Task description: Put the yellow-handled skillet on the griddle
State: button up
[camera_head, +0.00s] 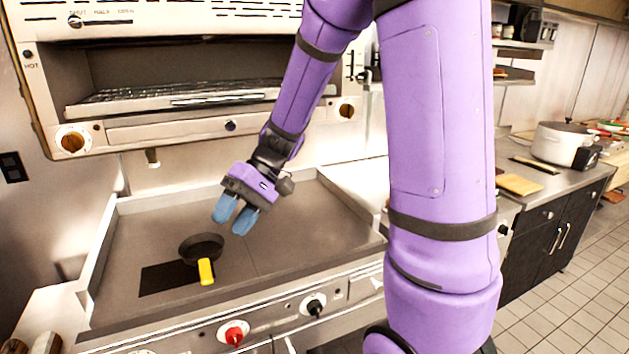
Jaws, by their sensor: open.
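A small dark skillet (201,247) with a yellow handle (206,272) sits on the flat grey griddle (300,225), left of its middle. The handle points toward the front edge. A black rectangular patch (160,278) lies on the griddle, under or beside the skillet; I cannot tell whether the skillet touches it. My gripper (235,218) is above the griddle, just up and to the right of the skillet. Its two blue fingers point down and are apart from the skillet. The gripper is open and empty.
A broiler with a rack (180,97) hangs low behind the griddle. Knobs, a red one (233,333) among them, line the front. The griddle's right half is bare. A counter at right holds a white pot (563,144) and a board (518,185).

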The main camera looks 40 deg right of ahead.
jog(key=s+d+r+t+h, duration=0.2)
jog(key=s+r+t+h, duration=0.1)
jog(key=s, duration=0.5)
jog(key=s+d+r+t+h, duration=0.3)
jog(key=s+r+h, duration=0.3)
jog(key=s+r, duration=0.2)
jog(key=shift+s+r+t+h, duration=0.2)
jog(key=shift+s+t+h, duration=0.1)
jog(key=shift+t, duration=0.2)
